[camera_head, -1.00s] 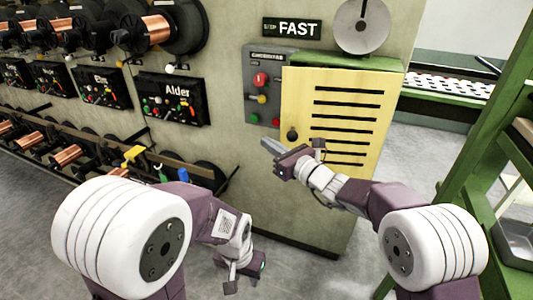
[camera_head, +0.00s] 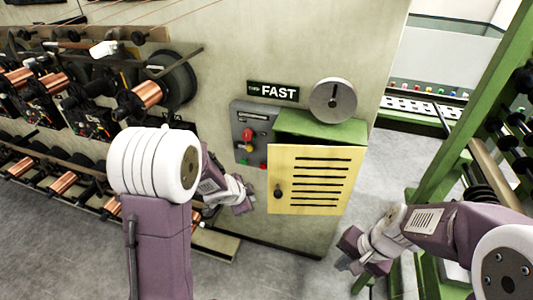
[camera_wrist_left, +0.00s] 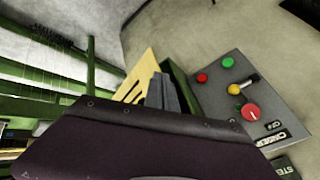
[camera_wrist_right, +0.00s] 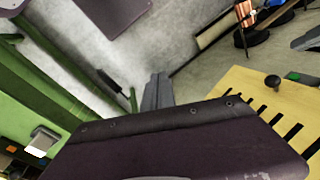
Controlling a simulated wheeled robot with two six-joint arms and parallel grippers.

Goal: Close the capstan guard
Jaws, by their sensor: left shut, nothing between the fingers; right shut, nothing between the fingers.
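The capstan guard is a yellow slotted door (camera_head: 312,205) with a black knob (camera_head: 278,192), on a green housing (camera_head: 335,131). A dark gap shows between the door's top edge and the housing, so the guard looks partly open. My left gripper (camera_head: 247,206) is shut and empty, just left of the door's knob side, apart from it in the head view. In the left wrist view its fingers (camera_wrist_left: 162,95) overlap the yellow door (camera_wrist_left: 139,76). My right gripper (camera_head: 343,266) is shut and empty, below and right of the door. The right wrist view shows the knob (camera_wrist_right: 272,81) off to the right.
A grey control panel (camera_head: 241,120) with a red button is left of the guard. A grey disc (camera_head: 333,100) is above the housing. Copper spools (camera_head: 148,94) line the wall at left. A green frame (camera_head: 455,150) stands at right, close to my right arm. Grey floor lies between.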

